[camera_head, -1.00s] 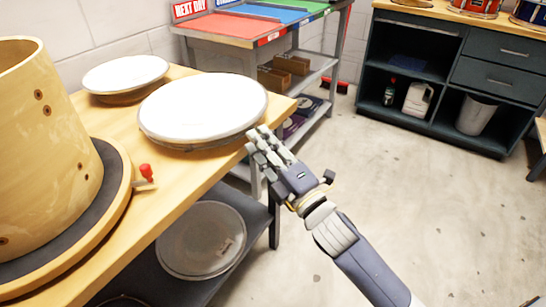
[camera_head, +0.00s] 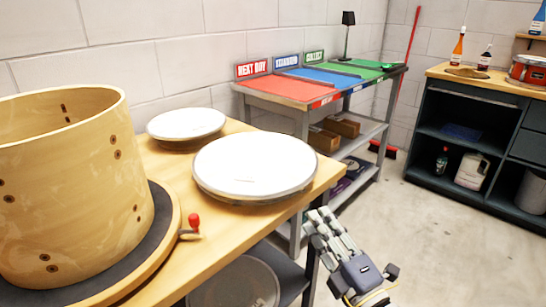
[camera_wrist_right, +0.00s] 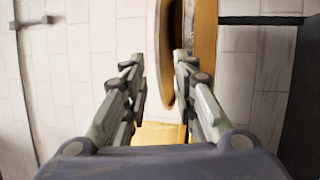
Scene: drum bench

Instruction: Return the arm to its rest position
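My right gripper (camera_head: 320,220) is at the lower right of the head view, just off the front edge of the wooden drum bench (camera_head: 235,228), below its right corner. Its fingers point up and to the left. In the right wrist view the two rows of fingers (camera_wrist_right: 158,68) stand apart with nothing held between them. The gripper is open and empty. My left gripper and arm are not in view.
On the bench are a wooden drum shell (camera_head: 75,200), a crank with a red knob (camera_head: 193,222) and two white drumheads, near (camera_head: 255,163) and far (camera_head: 186,122). Another drumhead (camera_head: 235,285) lies on the lower shelf. Open floor (camera_head: 450,240) lies to the right.

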